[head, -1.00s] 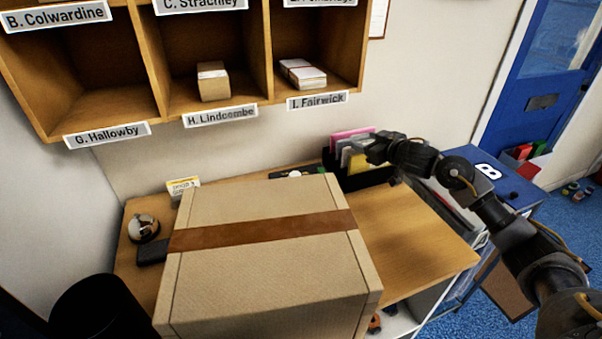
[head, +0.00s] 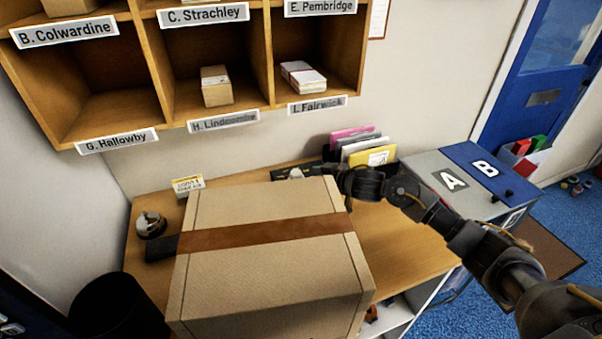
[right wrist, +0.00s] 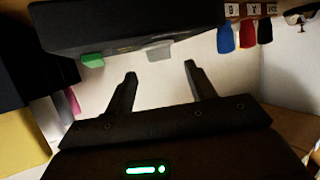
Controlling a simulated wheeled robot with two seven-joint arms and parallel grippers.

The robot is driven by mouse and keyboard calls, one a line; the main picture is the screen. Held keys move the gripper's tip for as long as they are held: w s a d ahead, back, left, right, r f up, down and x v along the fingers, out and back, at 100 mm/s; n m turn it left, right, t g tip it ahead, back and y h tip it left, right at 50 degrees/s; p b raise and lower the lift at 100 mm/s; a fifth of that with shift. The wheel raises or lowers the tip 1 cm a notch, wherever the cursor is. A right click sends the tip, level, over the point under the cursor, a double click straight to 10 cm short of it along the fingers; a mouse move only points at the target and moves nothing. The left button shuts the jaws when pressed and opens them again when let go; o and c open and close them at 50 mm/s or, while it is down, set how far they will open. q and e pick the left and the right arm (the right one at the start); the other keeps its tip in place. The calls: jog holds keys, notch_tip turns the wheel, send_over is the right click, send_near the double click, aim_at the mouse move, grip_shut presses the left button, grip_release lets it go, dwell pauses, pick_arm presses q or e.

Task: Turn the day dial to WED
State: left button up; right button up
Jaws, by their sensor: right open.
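A black device (head: 292,174) with a pale round knob lies on the desk behind the big carton, partly hidden by it. It may carry the day dial; no day letters are readable. In the right wrist view a black box (right wrist: 120,32) with a green button and a pale grey part fills the top; it looks like the same device. My right gripper (head: 340,174) is just right of the device, behind the carton's far right corner. In the right wrist view its fingers (right wrist: 160,72) are apart with nothing between them. My left gripper is not in view.
The taped carton (head: 270,270) covers most of the desk (head: 400,235). A rack of coloured cards (head: 362,150) stands behind my right gripper. A bell (head: 150,224) and small sign (head: 187,185) are at left. Pigeonholes (head: 222,122) hang above.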

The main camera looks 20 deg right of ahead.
aim_at(298, 174)
jog(key=shift+x, duration=2.4)
jog(key=c, duration=0.9)
jog(key=shift+s+a+r+m+t+h+p, duration=0.1)
jog(key=shift+a+r+m+t+h+p, duration=0.1)
jog(key=shift+m+t+h+p, duration=0.45)
jog(key=shift+c, duration=0.3)
jog(key=shift+d+f, duration=0.1)
jog(key=o, duration=1)
jog(key=shift+c, duration=0.2)
